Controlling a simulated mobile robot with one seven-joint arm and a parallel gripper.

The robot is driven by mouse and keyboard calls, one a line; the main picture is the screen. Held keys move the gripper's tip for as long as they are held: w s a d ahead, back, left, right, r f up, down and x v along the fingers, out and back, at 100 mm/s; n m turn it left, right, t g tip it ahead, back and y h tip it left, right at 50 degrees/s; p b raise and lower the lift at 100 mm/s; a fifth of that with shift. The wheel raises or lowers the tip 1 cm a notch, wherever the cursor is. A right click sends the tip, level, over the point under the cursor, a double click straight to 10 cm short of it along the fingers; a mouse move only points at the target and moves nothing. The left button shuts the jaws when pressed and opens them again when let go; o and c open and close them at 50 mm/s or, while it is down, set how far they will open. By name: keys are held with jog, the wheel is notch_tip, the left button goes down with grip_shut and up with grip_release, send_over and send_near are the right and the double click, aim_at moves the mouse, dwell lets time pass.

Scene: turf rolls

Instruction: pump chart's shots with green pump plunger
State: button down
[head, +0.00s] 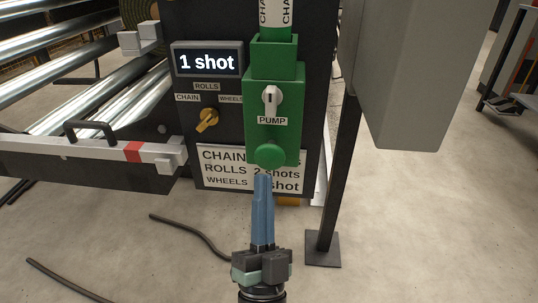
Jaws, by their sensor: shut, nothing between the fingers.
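The green pump (274,108) is fixed to a dark panel, with a white switch (270,98) above its PUMP label. Its round green plunger (269,156) sticks out at the bottom. My gripper (263,178) is shut and empty, its blue fingertips just below the plunger in the picture; I cannot tell whether they touch. The chart (225,168) behind reads CHAIN, ROLLS 2 shots and WHEELS with a partly covered "shot"; the pump and my fingers hide part of it. The display (208,61) reads "1 shot".
A yellow selector knob (207,119) sits among CHAIN, ROLLS and WHEELS labels, left of the pump. Metal rollers (95,88) and a rail with a black handle (90,130) are at left. A grey box (408,75) and dark post (340,175) stand at right.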

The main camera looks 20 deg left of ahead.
jog(key=s, duration=0.2)
jog(key=shift+s+d+p, duration=0.3)
jog(key=shift+s+d, duration=0.05)
jog(key=shift+d, duration=0.05)
dwell(0.5)
jog(key=w+d+r+t+h+p, duration=0.1)
jog(key=d+r+h+p, duration=0.15)
jog(key=r, duration=0.65)
jog(key=w+d+r+h+p, duration=0.1)
jog(key=w+d+r+h, duration=0.15)
jog(key=r, duration=0.55)
jog(key=w+d+r+t+h+p, duration=0.1)
jog(key=d+r, duration=0.2)
jog(key=r, duration=0.6)
jog(key=s+d+r+n+h+p, duration=0.1)
jog(key=s+d+r+h+p, duration=0.2)
jog(key=r, duration=0.5)
jog(key=s+d+r+n+h, duration=0.1)
jog(key=s+d+r+n, duration=0.15)
jog(key=s+r, duration=0.4)
notch_tip(320, 180, up, 39)
jog(key=w+p, duration=0.1)
jog(key=p, duration=3.7)
jog(key=shift+w+r, duration=0.2)
jog(key=shift+w, duration=0.2)
jog(key=shift+m, duration=0.25)
